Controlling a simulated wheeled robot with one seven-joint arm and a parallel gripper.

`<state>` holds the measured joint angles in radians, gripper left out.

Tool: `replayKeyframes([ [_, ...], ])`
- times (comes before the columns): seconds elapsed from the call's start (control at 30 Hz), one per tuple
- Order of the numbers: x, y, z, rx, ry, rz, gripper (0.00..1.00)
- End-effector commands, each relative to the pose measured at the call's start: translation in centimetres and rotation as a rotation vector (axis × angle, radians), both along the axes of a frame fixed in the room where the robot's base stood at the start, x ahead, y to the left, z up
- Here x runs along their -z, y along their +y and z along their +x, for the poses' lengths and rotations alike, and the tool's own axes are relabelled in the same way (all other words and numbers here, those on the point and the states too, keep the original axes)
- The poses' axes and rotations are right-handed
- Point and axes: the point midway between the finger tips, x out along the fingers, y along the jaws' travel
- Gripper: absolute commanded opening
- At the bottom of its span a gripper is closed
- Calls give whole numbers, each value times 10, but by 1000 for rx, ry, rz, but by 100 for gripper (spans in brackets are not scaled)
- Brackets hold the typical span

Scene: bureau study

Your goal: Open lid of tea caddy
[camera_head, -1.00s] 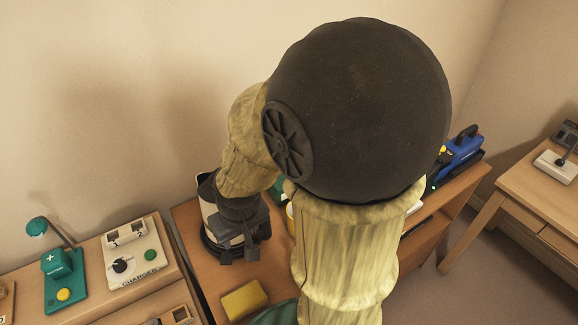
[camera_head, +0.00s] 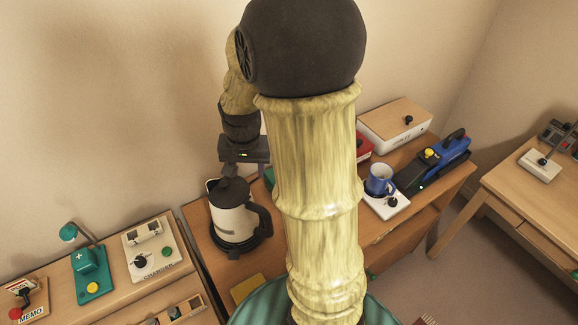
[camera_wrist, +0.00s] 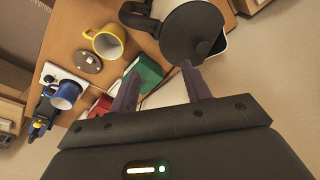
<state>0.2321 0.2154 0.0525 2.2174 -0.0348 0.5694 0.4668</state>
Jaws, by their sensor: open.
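No box carries a readable tea caddy label. A green box (camera_wrist: 150,78) and a red box (camera_wrist: 101,107) stand side by side in the wrist view; I cannot tell which is the caddy. In the head view the red box (camera_head: 364,148) shows partly behind my arm, and only a sliver of the green box (camera_head: 268,178) shows. My gripper (camera_wrist: 161,70) is open and empty, its fingers pointing down toward the desk, with the green box seen between and beyond them. In the head view my gripper (camera_head: 244,157) hangs above and behind the kettle, its fingertips unclear.
A cream kettle (camera_head: 232,218) with a dark lid stands close by; it also fills the wrist view's top (camera_wrist: 192,32). A yellow mug (camera_wrist: 108,40), a brown disc (camera_wrist: 88,62) and a blue mug (camera_head: 380,178) share the desk. A white box (camera_head: 394,124) stands at the back.

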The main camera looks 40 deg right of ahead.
Motion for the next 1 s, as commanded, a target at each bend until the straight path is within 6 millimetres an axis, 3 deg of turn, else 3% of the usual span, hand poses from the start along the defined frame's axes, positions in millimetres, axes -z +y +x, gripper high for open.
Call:
replayKeyframes([
  [0.23,5,-88,50,523,60,56,48],
  [0.4,10,-150,66,875,96,89,48],
  [0.47,11,-162,68,948,104,95,48],
  [0.6,12,-173,69,1012,109,99,48],
  [1.0,17,-172,69,1009,110,98,48],
])
